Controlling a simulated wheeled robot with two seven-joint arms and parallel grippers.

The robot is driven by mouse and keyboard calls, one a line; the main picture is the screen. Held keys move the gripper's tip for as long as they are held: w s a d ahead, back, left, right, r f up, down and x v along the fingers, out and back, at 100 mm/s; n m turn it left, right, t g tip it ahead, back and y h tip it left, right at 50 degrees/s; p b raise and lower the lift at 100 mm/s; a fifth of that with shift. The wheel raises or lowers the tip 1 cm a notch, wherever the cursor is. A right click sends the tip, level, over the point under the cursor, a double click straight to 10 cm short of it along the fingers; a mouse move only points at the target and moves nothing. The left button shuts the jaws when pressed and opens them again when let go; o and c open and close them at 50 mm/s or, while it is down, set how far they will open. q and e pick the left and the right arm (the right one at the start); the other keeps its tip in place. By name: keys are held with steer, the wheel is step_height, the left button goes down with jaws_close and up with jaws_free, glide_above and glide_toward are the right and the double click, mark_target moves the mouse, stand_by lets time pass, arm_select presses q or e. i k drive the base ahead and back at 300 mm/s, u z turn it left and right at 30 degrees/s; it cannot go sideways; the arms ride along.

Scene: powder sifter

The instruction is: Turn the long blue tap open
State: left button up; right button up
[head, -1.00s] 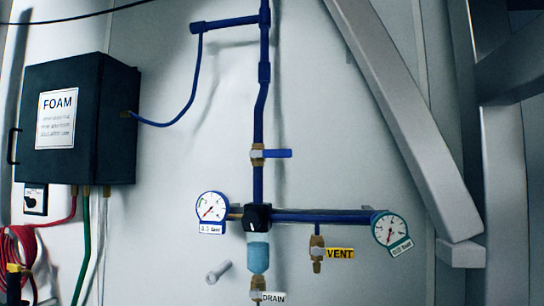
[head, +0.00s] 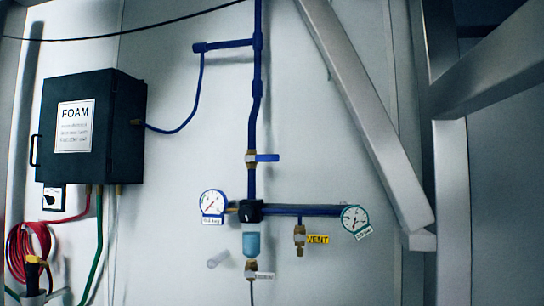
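The long blue tap (head: 267,158) is a blue lever on a brass valve body, set in the vertical blue pipe (head: 256,100) on the wall. Its lever points sideways to the right, across the pipe. It stands above the junction with the gauges. Neither of my grippers shows in the head view, so nothing is seen touching the tap.
A black FOAM box (head: 95,127) hangs at the left. Two gauges, left (head: 213,204) and right (head: 355,219), flank the lower pipe. A grey diagonal beam (head: 365,110) slants down on the right. The wall around the tap is clear.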

mark_target(258, 158)
steer(key=z, duration=0.85)
steer(key=i, duration=0.7)
steer(key=u, duration=0.6)
